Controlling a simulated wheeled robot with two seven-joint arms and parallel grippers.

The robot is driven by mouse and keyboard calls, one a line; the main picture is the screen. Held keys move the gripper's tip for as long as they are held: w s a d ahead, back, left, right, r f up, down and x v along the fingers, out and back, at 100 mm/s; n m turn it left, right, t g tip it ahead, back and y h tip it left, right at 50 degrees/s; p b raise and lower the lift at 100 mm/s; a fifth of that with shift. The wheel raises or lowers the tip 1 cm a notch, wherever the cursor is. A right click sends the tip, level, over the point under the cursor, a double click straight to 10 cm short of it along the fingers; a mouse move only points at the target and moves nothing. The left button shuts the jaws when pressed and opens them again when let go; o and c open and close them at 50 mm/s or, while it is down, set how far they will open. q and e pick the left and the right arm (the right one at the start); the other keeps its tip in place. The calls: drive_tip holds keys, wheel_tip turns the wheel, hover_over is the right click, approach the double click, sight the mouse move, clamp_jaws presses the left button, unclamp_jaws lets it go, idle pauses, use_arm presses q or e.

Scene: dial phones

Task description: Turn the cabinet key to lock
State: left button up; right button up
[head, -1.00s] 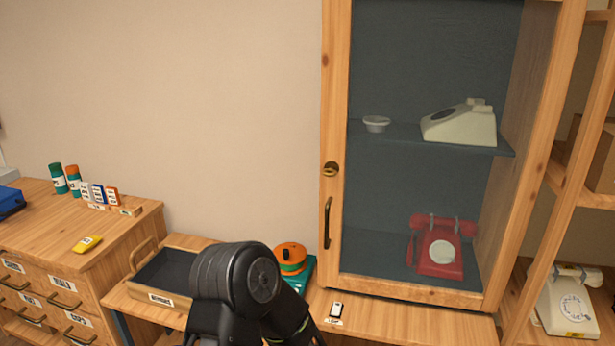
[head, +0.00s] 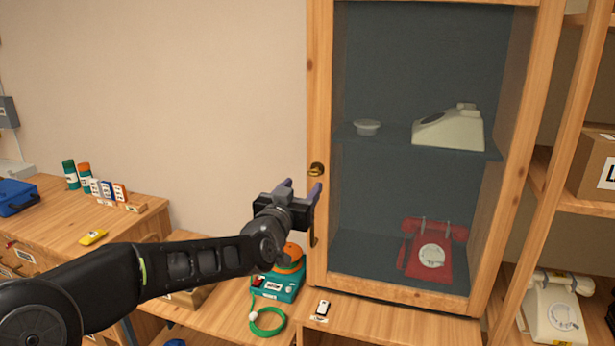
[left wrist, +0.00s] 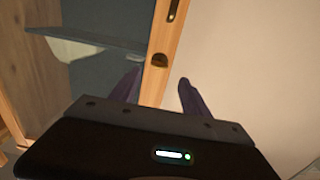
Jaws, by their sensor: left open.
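The wooden cabinet (head: 320,90) has a glazed door, with a dark handle (head: 313,232) low on its left stile. The brass key and lock (head: 316,169) sit on that stile above the handle. In the left wrist view the brass piece (left wrist: 160,60) lies just beyond the fingertips, between them and nearer the left finger. My left gripper (head: 304,188) is open and empty, just below the key in the head view, its fingers partly over the stile. The key's exact angle is too small to tell. My right gripper is not in view.
Behind the glass are a cream phone (head: 450,130), a white dish (head: 367,127) and a red phone (head: 432,250).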

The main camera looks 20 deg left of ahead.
sight(312, 176)
use_arm(q)
drive_tip(key=shift+w, duration=0.1)
drive_tip(key=w+p, duration=0.1)
drive_tip(key=w, duration=0.1)
drive_tip(key=w+p, duration=0.1)
drive_tip(key=w, duration=0.1)
drive_tip(key=w+p, duration=0.1)
drive_tip(key=w, duration=0.2)
drive_tip(key=shift+d, duration=0.3)
drive_tip(key=shift+w, duration=0.35)
drive_tip(key=shift+c, duration=0.4)
clamp_jaws()
